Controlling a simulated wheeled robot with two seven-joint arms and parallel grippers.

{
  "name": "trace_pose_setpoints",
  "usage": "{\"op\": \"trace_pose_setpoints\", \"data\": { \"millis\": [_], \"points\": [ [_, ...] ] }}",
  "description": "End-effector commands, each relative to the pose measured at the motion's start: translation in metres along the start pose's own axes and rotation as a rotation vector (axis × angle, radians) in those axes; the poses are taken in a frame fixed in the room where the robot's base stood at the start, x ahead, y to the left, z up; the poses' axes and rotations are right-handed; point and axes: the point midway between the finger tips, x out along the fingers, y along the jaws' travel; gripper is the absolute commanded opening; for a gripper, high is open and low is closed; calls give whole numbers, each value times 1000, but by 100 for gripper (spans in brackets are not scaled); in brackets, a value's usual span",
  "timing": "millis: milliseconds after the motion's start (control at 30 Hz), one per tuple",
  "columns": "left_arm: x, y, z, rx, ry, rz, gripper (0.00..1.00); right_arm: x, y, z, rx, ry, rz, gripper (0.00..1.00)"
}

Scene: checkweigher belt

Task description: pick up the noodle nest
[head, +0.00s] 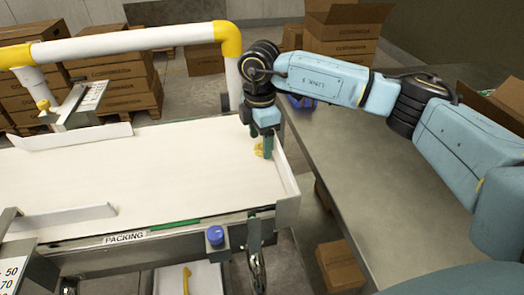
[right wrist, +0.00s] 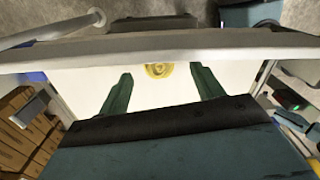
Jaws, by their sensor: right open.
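The noodle nest (head: 258,151) is a small yellow coil on the white belt, close to the belt's right end. It also shows in the right wrist view (right wrist: 159,70), near the far edge of the belt. My right gripper (head: 266,150) points down at the nest, and a green finger hides part of it in the head view. In the right wrist view the green fingers (right wrist: 161,71) are spread, with the nest between their tips and space on each side. I cannot tell the exact height of the tips above the belt. My left gripper is not in view.
The white belt (head: 140,175) is otherwise mostly clear. A low end wall (head: 285,172) stands right beside the nest. A white and yellow rail (head: 110,45) runs behind the belt. A grey table (head: 360,190) lies to the right. A blue knob (head: 215,236) sits on the front edge.

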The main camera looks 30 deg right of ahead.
Motion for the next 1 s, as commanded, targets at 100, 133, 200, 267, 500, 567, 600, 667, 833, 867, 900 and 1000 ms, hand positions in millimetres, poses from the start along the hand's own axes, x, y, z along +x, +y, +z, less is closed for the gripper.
{"op": "trace_pose_setpoints", "data": {
  "millis": [100, 133, 200, 267, 500, 567, 600, 667, 833, 867, 900, 1000],
  "points": [
    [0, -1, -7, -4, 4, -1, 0, 16, 0, 0, 0, 1, 0, 66],
    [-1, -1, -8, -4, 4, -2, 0, 18, 0, 0, 0, 0, 0, 66],
    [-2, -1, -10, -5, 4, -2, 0, 20, 0, 0, -1, 1, 1, 66],
    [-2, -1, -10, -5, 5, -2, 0, 20, 0, 0, -1, 1, 2, 66],
    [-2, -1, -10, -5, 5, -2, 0, 20, 0, 0, -1, 1, 1, 53],
    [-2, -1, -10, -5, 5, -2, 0, 20, 0, 0, -1, 1, 1, 45],
    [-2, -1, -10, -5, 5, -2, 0, 20, 0, 0, -1, 1, 1, 40],
    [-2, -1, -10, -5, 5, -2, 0, 20, 0, 0, 0, 1, 1, 32],
    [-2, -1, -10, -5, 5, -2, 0, 20, 0, 0, 0, 1, 1, 18],
    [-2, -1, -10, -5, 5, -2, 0, 20, 0, 0, 0, 1, 1, 18],
    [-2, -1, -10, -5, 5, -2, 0, 20, 0, 0, 0, 1, 1, 18],
    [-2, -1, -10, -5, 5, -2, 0, 19, 0, -1, 0, 1, 1, 18]
  ]
}}
